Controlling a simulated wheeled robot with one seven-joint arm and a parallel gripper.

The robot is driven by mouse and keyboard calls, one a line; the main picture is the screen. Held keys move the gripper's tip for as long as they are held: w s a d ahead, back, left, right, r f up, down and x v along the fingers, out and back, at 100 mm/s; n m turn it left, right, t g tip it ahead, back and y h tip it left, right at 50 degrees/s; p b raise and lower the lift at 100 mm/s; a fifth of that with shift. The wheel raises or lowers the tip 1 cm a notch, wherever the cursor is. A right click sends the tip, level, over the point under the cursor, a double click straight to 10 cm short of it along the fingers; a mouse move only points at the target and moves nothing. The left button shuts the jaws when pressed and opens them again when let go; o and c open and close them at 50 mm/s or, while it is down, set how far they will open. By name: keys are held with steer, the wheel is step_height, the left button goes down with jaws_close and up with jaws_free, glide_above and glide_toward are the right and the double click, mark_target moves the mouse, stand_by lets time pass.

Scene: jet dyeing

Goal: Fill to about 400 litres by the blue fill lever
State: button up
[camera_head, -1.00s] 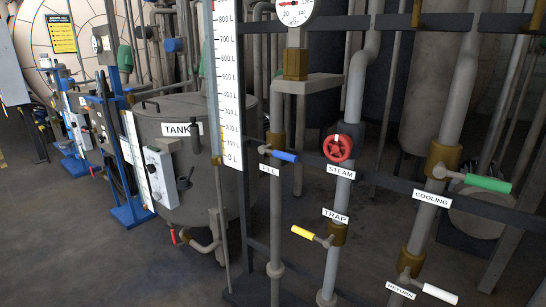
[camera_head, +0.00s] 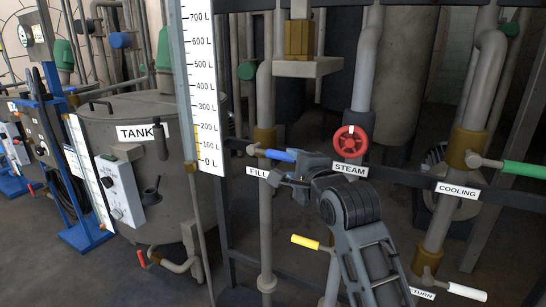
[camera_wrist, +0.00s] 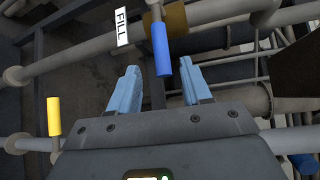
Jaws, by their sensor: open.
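The blue fill lever (camera_head: 278,155) points right, roughly level, from the brass valve on the pipe above the FILL label (camera_head: 257,171). My gripper (camera_head: 280,180) is just below and in front of it. In the wrist view the blue lever (camera_wrist: 161,48) lies ahead, its free end near the gap between the two light-blue fingers of my gripper (camera_wrist: 158,78). The jaws are open and not closed on it; contact cannot be told. The litre scale (camera_head: 203,85) stands left of the fill pipe, with a yellow band from 0 to about 200 L.
The red steam wheel (camera_head: 350,142) is close right of my gripper. The yellow trap lever (camera_head: 305,242) is below, and the green cooling lever (camera_head: 524,169) is at far right. A dark horizontal rail runs behind. The grey tank (camera_head: 130,180) stands left.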

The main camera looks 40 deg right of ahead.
mark_target(284, 158)
steer(key=shift+x, duration=4)
steer(key=shift+s+r, duration=0.1)
steer(key=shift+c, duration=0.3)
jaws_close()
